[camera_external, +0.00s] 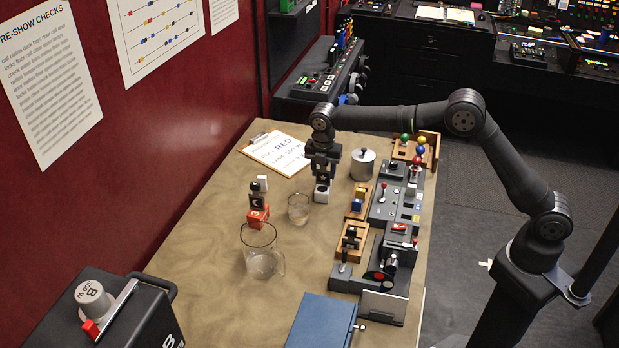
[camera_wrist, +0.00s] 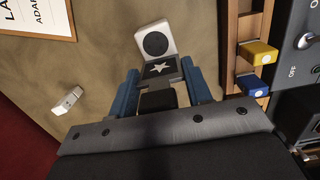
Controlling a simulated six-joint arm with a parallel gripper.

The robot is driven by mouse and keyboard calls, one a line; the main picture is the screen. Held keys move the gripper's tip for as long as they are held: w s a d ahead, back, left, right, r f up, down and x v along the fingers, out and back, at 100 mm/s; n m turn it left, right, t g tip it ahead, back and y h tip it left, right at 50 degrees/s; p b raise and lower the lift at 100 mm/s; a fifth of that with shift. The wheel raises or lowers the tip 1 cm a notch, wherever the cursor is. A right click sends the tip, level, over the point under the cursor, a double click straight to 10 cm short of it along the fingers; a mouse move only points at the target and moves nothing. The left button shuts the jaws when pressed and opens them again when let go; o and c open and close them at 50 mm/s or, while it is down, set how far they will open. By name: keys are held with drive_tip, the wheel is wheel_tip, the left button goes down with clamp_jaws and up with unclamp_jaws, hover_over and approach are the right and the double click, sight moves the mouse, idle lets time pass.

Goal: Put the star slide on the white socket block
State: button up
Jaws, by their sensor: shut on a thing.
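The star slide (camera_wrist: 161,66), a dark piece with a pale star, is between the blue fingertips of my gripper (camera_wrist: 158,84) in the wrist view. My gripper is shut on it. The white socket block (camera_wrist: 155,38), with a dark round face, shows just beyond the slide. In the external view my gripper (camera_external: 322,168) points down over the white socket block (camera_external: 321,194), which stands on the table. The slide is dark and small there. I cannot tell whether slide and block touch.
A small glass (camera_external: 299,209) and larger beaker (camera_external: 262,254) stand nearer the front. A metal canister (camera_external: 362,165) and wooden rack (camera_external: 358,203) are right. A clipboard (camera_external: 277,150) lies behind.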

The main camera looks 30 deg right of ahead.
drive_tip(key=shift+f, duration=0.15)
drive_tip(key=o, duration=1)
wheel_tip(320, 180, up, 12)
drive_tip(key=shift+s+a+r, duration=0.2)
drive_tip(key=shift+s+a, duration=0.15)
